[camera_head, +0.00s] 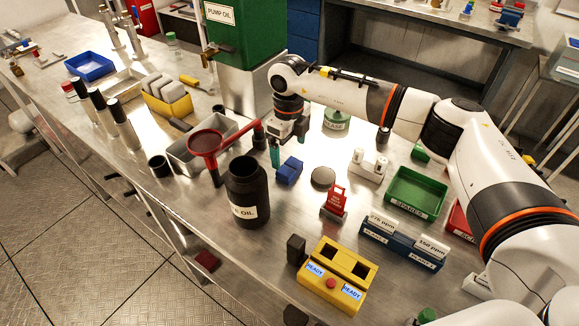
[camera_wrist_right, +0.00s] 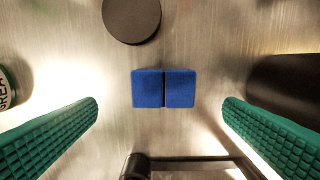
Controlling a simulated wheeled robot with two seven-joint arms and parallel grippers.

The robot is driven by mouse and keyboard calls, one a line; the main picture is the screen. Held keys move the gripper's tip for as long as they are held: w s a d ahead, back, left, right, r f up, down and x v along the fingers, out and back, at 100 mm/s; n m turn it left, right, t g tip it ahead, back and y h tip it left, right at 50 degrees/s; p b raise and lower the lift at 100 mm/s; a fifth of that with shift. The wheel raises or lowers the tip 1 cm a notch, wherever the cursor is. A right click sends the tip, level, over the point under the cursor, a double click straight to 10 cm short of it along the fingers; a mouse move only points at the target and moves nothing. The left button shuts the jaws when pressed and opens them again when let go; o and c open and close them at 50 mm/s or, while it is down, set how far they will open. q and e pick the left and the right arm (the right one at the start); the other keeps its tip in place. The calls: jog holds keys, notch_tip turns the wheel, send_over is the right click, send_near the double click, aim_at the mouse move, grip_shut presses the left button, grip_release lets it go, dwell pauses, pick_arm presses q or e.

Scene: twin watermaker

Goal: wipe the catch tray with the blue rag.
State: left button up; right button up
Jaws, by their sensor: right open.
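The blue rag (camera_head: 289,171), a small folded-looking block with a dark gap across its middle, lies on the metal bench. In the right wrist view the rag (camera_wrist_right: 149,88) sits between my fingers, further out and untouched. My right gripper (camera_head: 286,148) is open and empty above the rag, its green ridged fingers wide apart. My left gripper is not in view.
A black oil bottle (camera_head: 247,190) stands front-left of the rag. A dark round disc (camera_head: 323,177) and a red tag block (camera_head: 335,203) are to its right. A white block (camera_head: 369,165), green bin (camera_head: 415,193) and yellow box (camera_head: 337,275) stand further right and in front.

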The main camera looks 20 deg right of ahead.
aim_at(290, 166)
jog(key=f+p, duration=0.1)
jog(key=f, duration=0.3)
jog(key=shift+s+f+p, duration=0.1)
jog(key=shift+s+p, duration=0.25)
jog(key=shift+s, duration=0.05)
jog(key=shift+f, duration=0.35)
jog(key=shift+w+f, duration=0.1)
jog(key=c, duration=1.2)
pick_arm(q)
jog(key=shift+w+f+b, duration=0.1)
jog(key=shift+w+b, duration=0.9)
jog(key=shift+b, duration=0.05)
pick_arm(e)
jog(key=shift+o, duration=0.2)
notch_tip(290, 166, up, 10)
